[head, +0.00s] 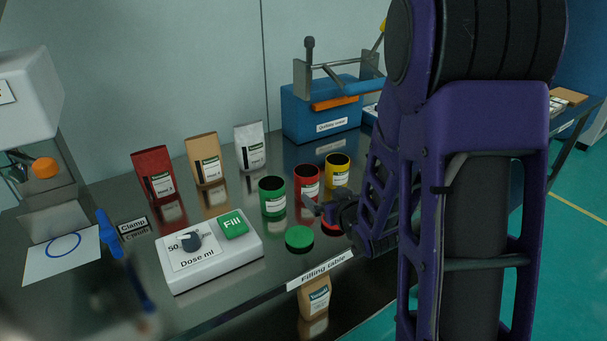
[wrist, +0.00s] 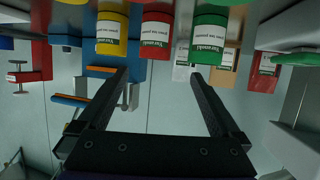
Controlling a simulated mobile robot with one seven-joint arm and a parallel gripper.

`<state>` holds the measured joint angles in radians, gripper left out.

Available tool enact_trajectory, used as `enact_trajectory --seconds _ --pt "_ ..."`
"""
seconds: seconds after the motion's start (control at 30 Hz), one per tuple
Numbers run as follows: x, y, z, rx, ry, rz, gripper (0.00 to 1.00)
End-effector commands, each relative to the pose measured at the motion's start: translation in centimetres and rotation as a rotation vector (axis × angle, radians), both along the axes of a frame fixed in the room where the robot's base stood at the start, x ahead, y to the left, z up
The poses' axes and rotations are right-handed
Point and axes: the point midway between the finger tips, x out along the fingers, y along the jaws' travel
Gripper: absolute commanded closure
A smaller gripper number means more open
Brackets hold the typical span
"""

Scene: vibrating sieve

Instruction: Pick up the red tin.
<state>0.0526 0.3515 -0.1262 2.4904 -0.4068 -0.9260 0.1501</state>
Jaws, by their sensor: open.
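The red tin (head: 307,178) stands upright and open-topped on the dark table, between the green tin (head: 272,196) and the yellow tin (head: 338,171). My gripper (head: 316,208) is open, low over the table on the near side of the red tin, and hides part of its base. In the wrist view the scene is upside down. There the red tin (wrist: 157,32) shows ahead, between the lines of the two spread fingers (wrist: 159,73), with nothing held. The yellow tin (wrist: 112,32) and green tin (wrist: 209,38) flank it.
A green lid (head: 299,238) and a red lid (head: 331,223), partly hidden by my gripper, lie at the front. A white dosing box (head: 205,262) stands left. Red (head: 154,172), tan (head: 205,158) and white (head: 250,146) bags and a blue machine (head: 318,118) stand behind.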

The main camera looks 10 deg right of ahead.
Motion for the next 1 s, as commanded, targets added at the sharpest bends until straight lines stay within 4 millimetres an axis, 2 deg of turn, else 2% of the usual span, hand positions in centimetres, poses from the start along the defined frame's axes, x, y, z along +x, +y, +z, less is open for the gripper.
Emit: enact_trajectory --seconds 0.07,0.17,0.6,0.7,1.0 --pt "-0.5 -0.6 -0.8 0.013 0.015 -0.028 0.00" --pt "0.0 -0.7 -1.3 0.017 0.020 -0.035 0.00" --pt "8.2 0.5 -4.7 0.016 0.019 -0.033 0.00" --pt "9.6 0.6 -5.2 0.016 0.018 -0.034 0.00" --pt "11.9 1.1 -5.7 0.017 0.016 -0.034 0.00"
